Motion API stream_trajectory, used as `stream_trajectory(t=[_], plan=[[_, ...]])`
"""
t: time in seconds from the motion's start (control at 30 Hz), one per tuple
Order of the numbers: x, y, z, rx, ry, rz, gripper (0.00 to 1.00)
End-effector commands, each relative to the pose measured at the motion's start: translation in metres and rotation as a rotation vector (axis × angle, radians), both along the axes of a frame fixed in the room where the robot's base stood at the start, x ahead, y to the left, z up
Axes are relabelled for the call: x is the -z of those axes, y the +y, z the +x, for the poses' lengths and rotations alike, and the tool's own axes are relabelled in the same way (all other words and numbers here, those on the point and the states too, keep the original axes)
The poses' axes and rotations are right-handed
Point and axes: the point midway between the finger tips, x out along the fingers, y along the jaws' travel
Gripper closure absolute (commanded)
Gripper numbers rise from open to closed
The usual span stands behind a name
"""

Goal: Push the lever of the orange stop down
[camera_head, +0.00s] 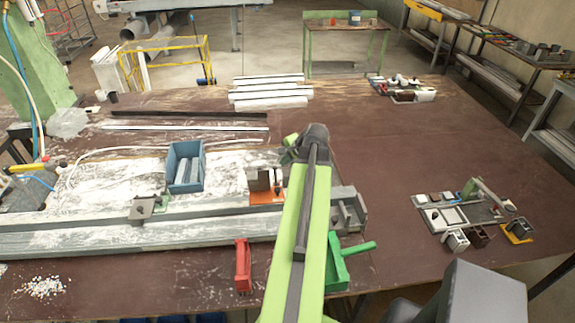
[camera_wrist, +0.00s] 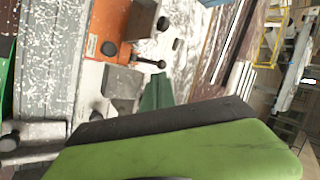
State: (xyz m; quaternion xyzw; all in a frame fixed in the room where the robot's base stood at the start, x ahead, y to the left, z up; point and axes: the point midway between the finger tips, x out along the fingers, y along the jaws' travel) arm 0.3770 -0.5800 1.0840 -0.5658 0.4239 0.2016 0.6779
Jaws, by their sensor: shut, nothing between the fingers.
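The orange stop (camera_head: 268,197) sits on the far side of the long grey rail, left of my arm in the head view. The wrist view also shows the orange stop (camera_wrist: 113,38), with a grey-brown block on it. A short dark lever with a round knob (camera_wrist: 150,63) sticks out from its side. My gripper (camera_head: 290,149) shows only in part at the far end of my green arm, beyond the stop and to its right. In the wrist view, a dark green tapered piece (camera_wrist: 157,90), seemingly my shut fingers, is apart from the knob.
A grey end clamp (camera_head: 346,207) stands right of my arm on the rail (camera_head: 100,238). A blue bin (camera_head: 185,166) with metal pieces is left of the stop. A red block (camera_head: 243,266) and a green handled part (camera_head: 345,262) lie in front.

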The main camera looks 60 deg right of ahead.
Motion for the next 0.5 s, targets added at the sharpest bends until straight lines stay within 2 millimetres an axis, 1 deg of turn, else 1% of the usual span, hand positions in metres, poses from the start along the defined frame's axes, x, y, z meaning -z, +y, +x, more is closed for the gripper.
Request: stream_trajectory(t=[0.03, 0.1, 0.2, 0.3, 0.5], plan=[[0.018, -0.004, 0.007, -0.001, 0.000, 0.000, 1.00], [0.030, -0.008, 0.014, -0.001, 0.001, 0.000, 1.00], [0.043, -0.012, 0.023, 0.002, 0.001, -0.001, 1.00], [0.048, -0.014, 0.029, 0.003, 0.000, 0.000, 1.00], [0.046, -0.014, 0.030, 0.004, 0.000, -0.001, 1.00]])
